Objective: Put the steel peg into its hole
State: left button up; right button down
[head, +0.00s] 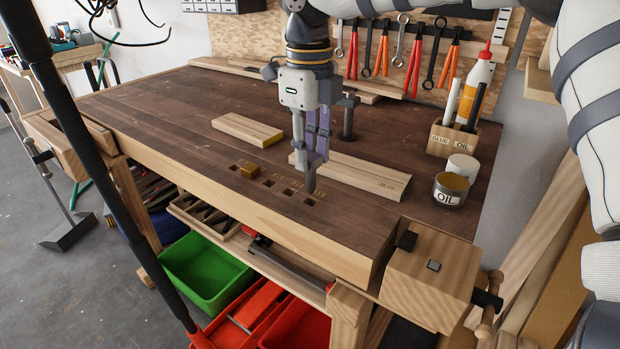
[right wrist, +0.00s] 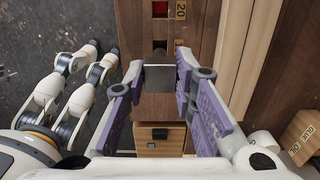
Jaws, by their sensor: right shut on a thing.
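The steel peg (head: 309,183) is a short grey piece pointing down from my right gripper (head: 311,158). The gripper's purple-padded fingers are shut on it. In the right wrist view the peg (right wrist: 157,78) shows between the fingertips. A row of square holes runs along the bench's front edge. The peg's lower end is just behind the rightmost hole (head: 308,201) in the head view; I cannot tell the height of the gap. The wrist view shows two holes ahead of the peg, one red inside (right wrist: 160,9).
A dark post (head: 348,117) stands behind the gripper. An oil tin (head: 450,191) and a bottle holder (head: 452,141) stand right. The bench's left part is clear.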

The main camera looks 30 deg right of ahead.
pick_arm(q)
jog(key=shift+w+r+t+p, duration=0.4)
jog(key=shift+w+r+p, duration=0.25)
jog(key=shift+w+r, duration=0.25)
pick_arm(e)
notch_tip(320, 180, up, 9)
jog(key=shift+r, duration=0.2)
